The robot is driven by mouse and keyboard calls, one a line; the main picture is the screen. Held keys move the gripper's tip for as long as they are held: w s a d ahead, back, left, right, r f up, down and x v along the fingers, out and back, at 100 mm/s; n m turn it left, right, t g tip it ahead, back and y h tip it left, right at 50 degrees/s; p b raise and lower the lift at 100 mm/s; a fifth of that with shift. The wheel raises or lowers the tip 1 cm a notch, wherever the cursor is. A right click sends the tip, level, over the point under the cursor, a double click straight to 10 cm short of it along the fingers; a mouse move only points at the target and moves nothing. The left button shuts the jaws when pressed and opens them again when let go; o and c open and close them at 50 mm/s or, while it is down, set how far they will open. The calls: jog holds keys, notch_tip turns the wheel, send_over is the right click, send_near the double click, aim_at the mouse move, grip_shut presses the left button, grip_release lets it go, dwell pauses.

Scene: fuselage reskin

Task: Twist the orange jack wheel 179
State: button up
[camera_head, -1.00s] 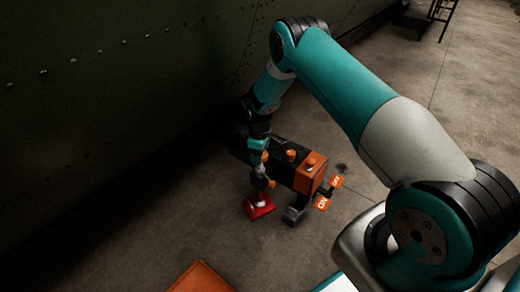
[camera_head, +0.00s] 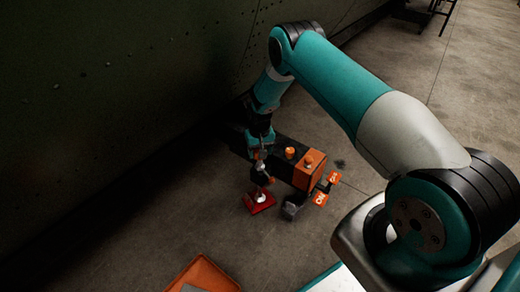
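A small jack with a red base (camera_head: 262,204) and a pale post stands on the floor beside the dark wall. A small orange part (camera_head: 271,180) shows at the right of the post, just under my gripper; I take it for the jack wheel, mostly hidden. My gripper (camera_head: 259,172) points down from above onto the top of the jack. The fingers are small and dark here, and I cannot tell whether they are closed on the wheel or only around it.
A black and orange machine (camera_head: 309,172) with orange knobs stands right of the jack, close to my gripper. Orange tags (camera_head: 320,198) hang on its right side. An orange tray (camera_head: 203,273) lies at the front. The riveted wall (camera_head: 120,90) rises on the left. Floor right of the machine is clear.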

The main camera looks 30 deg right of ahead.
jog(key=m, duration=0.4)
jog(key=shift+w+r+m+p, duration=0.15)
jog(key=shift+w+m+p, duration=0.1)
jog(key=shift+m+p, duration=0.05)
jog(key=shift+m, duration=1.6)
jog(key=o, duration=0.7)
jog(key=shift+c, duration=0.2)
jog(key=shift+o, duration=1.3)
jog(key=shift+s, duration=0.1)
notch_tip(320, 180, up, 12)
jog(key=p, duration=0.4)
jog(key=shift+p, duration=0.3)
